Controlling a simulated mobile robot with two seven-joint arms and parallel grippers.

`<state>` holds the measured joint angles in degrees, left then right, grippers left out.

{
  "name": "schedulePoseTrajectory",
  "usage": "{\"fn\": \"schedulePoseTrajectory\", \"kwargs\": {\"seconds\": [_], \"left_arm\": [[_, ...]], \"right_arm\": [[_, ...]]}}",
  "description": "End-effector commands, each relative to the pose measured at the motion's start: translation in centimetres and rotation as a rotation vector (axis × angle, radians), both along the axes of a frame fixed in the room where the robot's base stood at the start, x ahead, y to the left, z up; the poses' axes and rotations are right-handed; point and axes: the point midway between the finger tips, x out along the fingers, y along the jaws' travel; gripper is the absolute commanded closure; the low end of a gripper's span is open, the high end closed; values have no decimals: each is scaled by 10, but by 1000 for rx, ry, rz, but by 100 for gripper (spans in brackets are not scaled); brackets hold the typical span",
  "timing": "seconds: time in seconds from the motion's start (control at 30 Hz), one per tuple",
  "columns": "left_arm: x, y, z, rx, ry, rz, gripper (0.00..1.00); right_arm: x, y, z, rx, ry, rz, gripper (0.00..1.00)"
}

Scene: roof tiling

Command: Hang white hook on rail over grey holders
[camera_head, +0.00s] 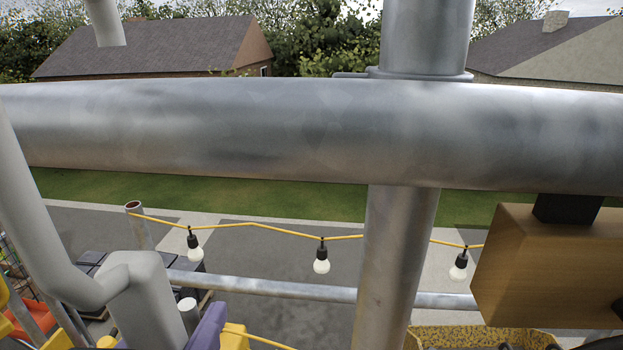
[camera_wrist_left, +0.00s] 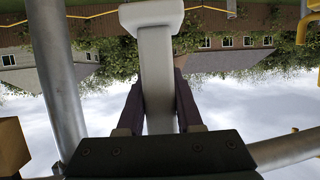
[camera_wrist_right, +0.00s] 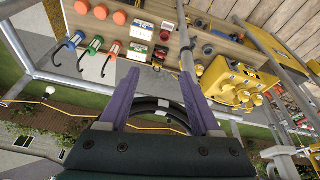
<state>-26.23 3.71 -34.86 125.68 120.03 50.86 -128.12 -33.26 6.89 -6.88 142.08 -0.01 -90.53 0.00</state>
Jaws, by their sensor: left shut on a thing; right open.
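The white hook (camera_head: 145,300) is at the left of the head view, a pale grey block with a bent round arm rising past the rail's left end. A pale downward-pointing tube end (camera_head: 105,22) above the rail looks like its free tip; the joining bend is out of frame. The rail (camera_head: 300,130) is a thick metal tube across the view. My left gripper (camera_head: 207,328) is shut on the hook's block, which also shows in the left wrist view (camera_wrist_left: 157,75). My right gripper (camera_wrist_right: 160,88) is open and empty. I cannot pick out the grey holders.
An upright metal post (camera_head: 395,250) crosses the rail. A wooden block (camera_head: 545,265) hangs below the rail at right. A string of bulbs (camera_head: 321,262) and a lower tube (camera_head: 265,287) lie beyond. A wooden shelf (camera_wrist_right: 225,45) with coloured hooks and a yellow box (camera_wrist_right: 235,85) shows in the right wrist view.

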Motion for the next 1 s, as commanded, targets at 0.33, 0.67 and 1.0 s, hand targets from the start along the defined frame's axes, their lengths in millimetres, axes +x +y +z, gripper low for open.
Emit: {"fn": "schedulePoseTrajectory", "kwargs": {"seconds": [0.33,0.67,1.0], "left_arm": [[32,-1,-2,-2,-3,1,100],[42,-1,-21,3,-1,-2,100],[41,-2,-42,1,-1,0,100]], "right_arm": [[0,-1,-16,-3,0,2,36],[0,-1,-29,-2,0,1,36],[0,0,-37,-2,0,2,36]]}}
